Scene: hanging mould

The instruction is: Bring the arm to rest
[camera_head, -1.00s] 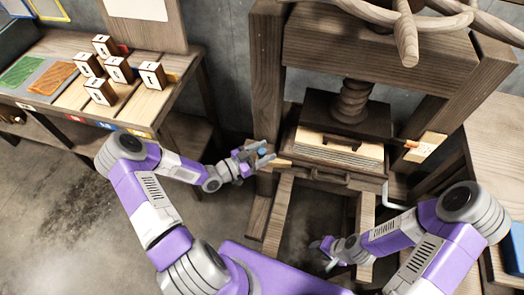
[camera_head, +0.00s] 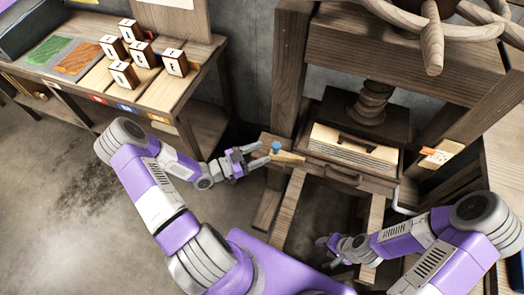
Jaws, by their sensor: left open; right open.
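My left gripper (camera_head: 264,154) is open and empty, beside the left edge of the wooden screw press (camera_head: 294,75). A small blue knob (camera_head: 276,146) stands on a light wooden piece (camera_head: 289,157) just right of its fingertips, apart from them as far as I can tell. My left arm (camera_head: 158,185) reaches in bent from the lower left. My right gripper (camera_head: 325,243) is low, in front of the press legs. It looks empty, but its fingers are small and partly hard to make out. My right arm (camera_head: 440,240) is bent at the right.
A stack of light sheets (camera_head: 352,148) lies in the press under the screw (camera_head: 372,101). A bench (camera_head: 85,88) at the left holds several wooden blocks (camera_head: 123,73) and green and orange pads (camera_head: 77,57). The floor (camera_head: 60,190) at the left is clear.

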